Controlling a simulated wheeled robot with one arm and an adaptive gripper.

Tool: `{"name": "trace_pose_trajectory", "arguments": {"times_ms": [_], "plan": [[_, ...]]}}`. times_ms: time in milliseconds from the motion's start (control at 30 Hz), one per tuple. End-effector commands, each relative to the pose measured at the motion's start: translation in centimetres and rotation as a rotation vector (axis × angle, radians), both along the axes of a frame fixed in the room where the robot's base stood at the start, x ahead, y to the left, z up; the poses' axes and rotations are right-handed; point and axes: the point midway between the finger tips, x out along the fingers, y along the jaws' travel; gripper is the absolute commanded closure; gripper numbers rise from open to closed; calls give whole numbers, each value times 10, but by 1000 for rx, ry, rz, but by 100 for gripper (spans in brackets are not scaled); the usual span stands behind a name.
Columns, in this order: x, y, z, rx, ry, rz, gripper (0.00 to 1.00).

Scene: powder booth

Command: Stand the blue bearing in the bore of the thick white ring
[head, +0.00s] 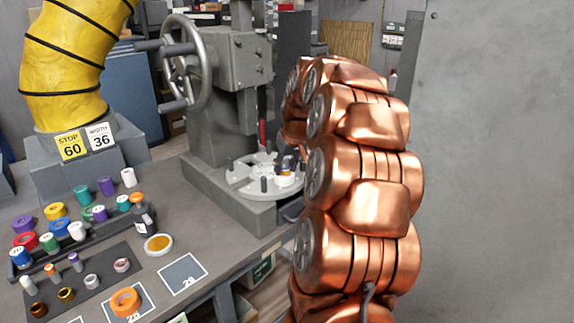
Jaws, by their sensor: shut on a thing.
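My copper arm (360,165) rises at the right of the head view and hides most of my gripper. A dark part that looks like my gripper (298,155) shows at the arm's left edge, low over the pale round plate (240,178) of the grey press. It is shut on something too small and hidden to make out. I cannot tell whether this is the thick white ring. I cannot pick out the blue bearing for certain.
The press (215,100) with its handwheel (185,62) stands behind the plate, which carries several short dark posts. The bench at left holds several coloured rolls, a bottle (143,214) and an orange ring (125,302). A grey wall (500,160) bounds the right.

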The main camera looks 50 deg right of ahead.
Motion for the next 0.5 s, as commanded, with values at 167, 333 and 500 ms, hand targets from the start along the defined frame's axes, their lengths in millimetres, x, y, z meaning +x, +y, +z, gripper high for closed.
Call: {"name": "trace_pose_trajectory", "arguments": {"times_ms": [167,333,500], "plan": [[0,0,-1,0,0,0,55],[0,0,-1,0,0,0,38],[0,0,-1,0,0,0,35]]}}
